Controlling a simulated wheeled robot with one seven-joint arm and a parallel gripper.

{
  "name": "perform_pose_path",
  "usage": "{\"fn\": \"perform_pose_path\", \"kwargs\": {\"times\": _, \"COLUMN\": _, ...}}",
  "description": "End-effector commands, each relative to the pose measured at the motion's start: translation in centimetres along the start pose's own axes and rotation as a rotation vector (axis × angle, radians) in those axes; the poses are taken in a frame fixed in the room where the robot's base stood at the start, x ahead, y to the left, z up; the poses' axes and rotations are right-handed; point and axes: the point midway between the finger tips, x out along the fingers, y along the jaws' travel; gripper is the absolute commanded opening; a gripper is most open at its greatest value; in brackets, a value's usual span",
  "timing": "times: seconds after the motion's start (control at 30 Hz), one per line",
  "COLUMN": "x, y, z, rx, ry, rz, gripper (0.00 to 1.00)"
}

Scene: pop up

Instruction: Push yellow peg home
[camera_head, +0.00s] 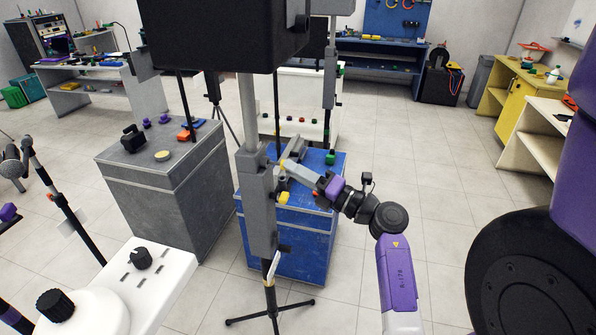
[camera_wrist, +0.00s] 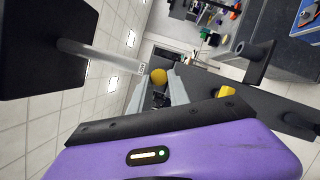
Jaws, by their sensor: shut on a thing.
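The yellow peg (camera_wrist: 159,76) shows as a round yellow end between my grey fingertips in the wrist view. My gripper (camera_wrist: 160,82) is shut on it. In the head view my gripper (camera_head: 287,163) reaches left from my purple arm to the grey upright post (camera_head: 262,200), above the blue cabinet. A small bit of yellow shows at the fingertips there. The peg's far end is hidden, so I cannot tell how deep it sits or whether it is in a hole.
A large black box (camera_head: 225,35) hangs over the post on a pale rod (camera_head: 247,110). A grey cabinet (camera_head: 165,190) stands left.

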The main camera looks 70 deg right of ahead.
Motion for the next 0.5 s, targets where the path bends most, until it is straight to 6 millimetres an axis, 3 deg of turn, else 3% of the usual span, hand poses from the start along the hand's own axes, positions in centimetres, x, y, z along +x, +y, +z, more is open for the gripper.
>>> {"fn": "perform_pose_path", "kwargs": {"times": 0.5, "x": 1.4, "y": 0.0, "z": -0.5, "rx": 0.0, "ry": 0.001, "rz": 0.0, "gripper": 0.0}}
